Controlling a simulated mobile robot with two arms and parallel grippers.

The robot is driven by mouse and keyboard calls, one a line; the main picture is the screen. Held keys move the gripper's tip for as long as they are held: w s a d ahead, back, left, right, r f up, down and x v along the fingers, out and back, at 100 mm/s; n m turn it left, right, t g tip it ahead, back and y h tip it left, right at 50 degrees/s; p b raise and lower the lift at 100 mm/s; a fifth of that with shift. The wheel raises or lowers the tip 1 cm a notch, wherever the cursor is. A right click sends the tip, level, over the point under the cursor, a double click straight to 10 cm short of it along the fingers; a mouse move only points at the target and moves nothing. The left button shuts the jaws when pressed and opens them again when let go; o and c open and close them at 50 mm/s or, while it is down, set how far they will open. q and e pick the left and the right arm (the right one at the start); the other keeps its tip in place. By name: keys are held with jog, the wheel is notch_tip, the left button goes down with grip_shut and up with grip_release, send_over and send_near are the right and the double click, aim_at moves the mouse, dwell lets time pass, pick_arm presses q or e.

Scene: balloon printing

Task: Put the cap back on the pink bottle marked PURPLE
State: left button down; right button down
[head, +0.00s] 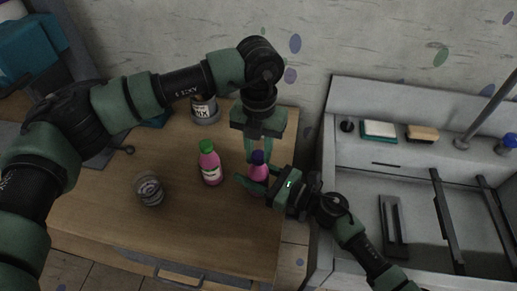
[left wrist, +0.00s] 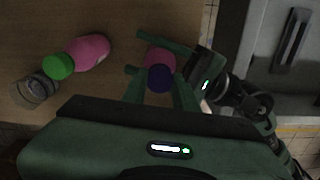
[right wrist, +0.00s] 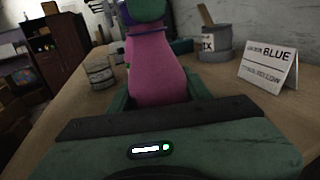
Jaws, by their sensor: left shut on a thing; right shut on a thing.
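The pink bottle with the purple cap (head: 258,174) stands upright near the right edge of the wooden table; its pink body fills the middle of the right wrist view (right wrist: 152,65). My right gripper (head: 262,185) is shut around its body from the side. The purple cap (head: 257,157) is at the bottle's mouth and also shows in the left wrist view (left wrist: 160,78). My left gripper (head: 260,154) points down from above, shut on the cap. Whether the cap is fully seated cannot be told. The bottle's label is not readable.
A pink bottle with a green cap (head: 210,167) stands to the left, with a clear glass (head: 149,189) beyond it. A grey MIX pot (head: 205,110) is at the back. A BLUE sign (right wrist: 268,66) stands on the table. A sink unit (head: 365,170) is at right.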

pick_arm(q)
jog(key=m, duration=0.4)
jog(key=shift+m, duration=0.3)
jog(key=m, duration=0.4)
jog(key=shift+m, duration=0.3)
jog(key=m, duration=0.6)
jog(key=shift+m, duration=0.4)
jog(key=m, duration=0.6)
jog(key=shift+m, duration=0.3)
jog(key=m, duration=0.4)
jog(key=shift+m, duration=0.3)
jog(key=m, duration=0.3)
jog(key=shift+f+m, duration=0.1)
jog(key=shift+m, duration=0.3)
jog(key=c, duration=1.1)
grip_release()
